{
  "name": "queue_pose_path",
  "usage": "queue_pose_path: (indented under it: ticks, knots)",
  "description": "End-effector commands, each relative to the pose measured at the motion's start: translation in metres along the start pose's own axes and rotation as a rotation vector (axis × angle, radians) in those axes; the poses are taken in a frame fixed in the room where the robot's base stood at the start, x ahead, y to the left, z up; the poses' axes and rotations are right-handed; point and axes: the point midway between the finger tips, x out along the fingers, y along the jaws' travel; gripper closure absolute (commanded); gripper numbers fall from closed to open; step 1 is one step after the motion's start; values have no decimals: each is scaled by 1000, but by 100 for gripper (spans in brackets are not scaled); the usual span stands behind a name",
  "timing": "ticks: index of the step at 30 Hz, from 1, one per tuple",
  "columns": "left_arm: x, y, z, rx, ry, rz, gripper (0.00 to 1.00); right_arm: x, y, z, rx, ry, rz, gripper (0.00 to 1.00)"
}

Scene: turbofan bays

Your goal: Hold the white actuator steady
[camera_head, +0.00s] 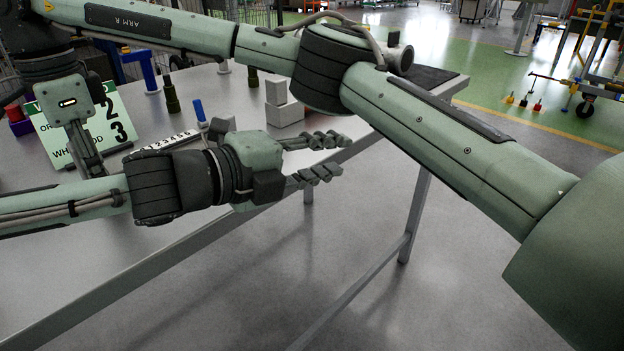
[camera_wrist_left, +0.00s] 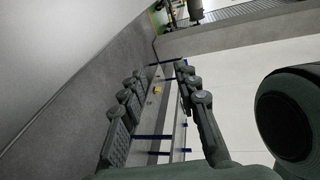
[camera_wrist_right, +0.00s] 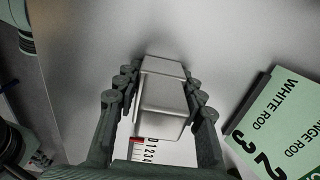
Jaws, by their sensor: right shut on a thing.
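In the right wrist view a pale grey-white block, which I take for the white actuator (camera_wrist_right: 163,104), has a smaller box at its far end. My right gripper (camera_wrist_right: 161,72) is shut on it, a finger along each side. Whether it touches the table is unclear.
The grey table (camera_head: 190,85) carries a green-and-white sign (camera_head: 98,135), a numbered strip (camera_head: 172,141), pale blocks (camera_head: 285,113), a dark green peg (camera_head: 171,95) and a blue part (camera_head: 148,72). Open floor (camera_head: 470,290) lies to the right.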

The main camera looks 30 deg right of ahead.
Motion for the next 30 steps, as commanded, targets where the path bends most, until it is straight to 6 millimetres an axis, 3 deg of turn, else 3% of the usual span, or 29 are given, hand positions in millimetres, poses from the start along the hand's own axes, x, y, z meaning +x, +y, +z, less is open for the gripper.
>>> queue_pose_path:
  ticks: [6,12,30]
  knots:
    - [-8,5,-36,70,106,-63,69,0,0,0,1,0,0,100]
    - [-13,5,-54,134,156,-107,69,0,0,0,1,0,0,100]
    - [-14,5,-57,156,165,-116,69,0,0,0,1,0,-1,100]
